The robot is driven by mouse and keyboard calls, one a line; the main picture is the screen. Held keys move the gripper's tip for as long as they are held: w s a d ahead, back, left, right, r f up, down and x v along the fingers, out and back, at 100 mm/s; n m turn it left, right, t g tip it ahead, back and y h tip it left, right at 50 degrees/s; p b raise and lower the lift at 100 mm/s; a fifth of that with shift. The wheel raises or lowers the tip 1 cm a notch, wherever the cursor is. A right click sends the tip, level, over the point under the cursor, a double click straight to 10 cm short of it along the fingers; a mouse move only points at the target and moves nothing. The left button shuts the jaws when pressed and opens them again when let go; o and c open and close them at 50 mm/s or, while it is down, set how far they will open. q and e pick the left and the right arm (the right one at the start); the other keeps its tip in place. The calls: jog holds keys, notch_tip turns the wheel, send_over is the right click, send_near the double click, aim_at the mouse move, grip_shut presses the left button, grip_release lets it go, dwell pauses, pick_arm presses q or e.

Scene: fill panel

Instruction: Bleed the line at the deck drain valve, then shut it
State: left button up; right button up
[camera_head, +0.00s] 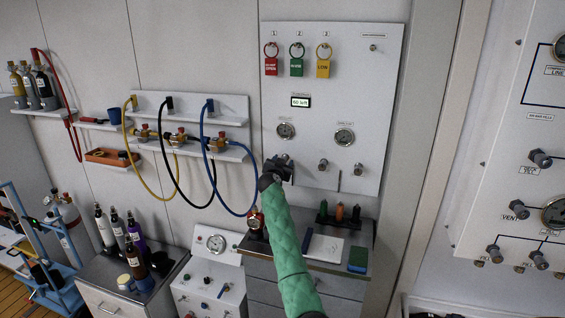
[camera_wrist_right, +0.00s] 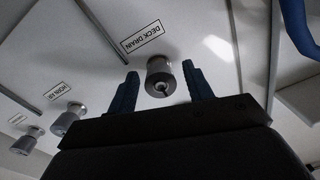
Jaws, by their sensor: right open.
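The deck drain valve is a short grey cylindrical knob (camera_wrist_right: 160,78) beside a "DECK DRAIN" label (camera_wrist_right: 142,37), upside down in the right wrist view. My right gripper (camera_wrist_right: 160,70) is open, with one dark blue finger on each side of the knob. Small gaps show between fingers and knob; I cannot tell how far the fingers reach along it. In the head view my right gripper (camera_head: 282,164) is at the lower left of the white panel (camera_head: 345,60), and it mostly hides the knob there. My left gripper is in neither view.
Two more knobs (camera_head: 323,165) (camera_head: 358,169) sit to the right on the panel, below two gauges (camera_head: 285,130) (camera_head: 344,137). Red, green and yellow tags (camera_head: 296,67) hang above. A blue hose (camera_head: 206,170) loops close on the left. A cabinet top (camera_head: 325,247) is below.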

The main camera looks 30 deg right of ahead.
jog(key=shift+a+r, duration=0.1)
jog(key=c, duration=1)
jog(key=shift+o, duration=0.2)
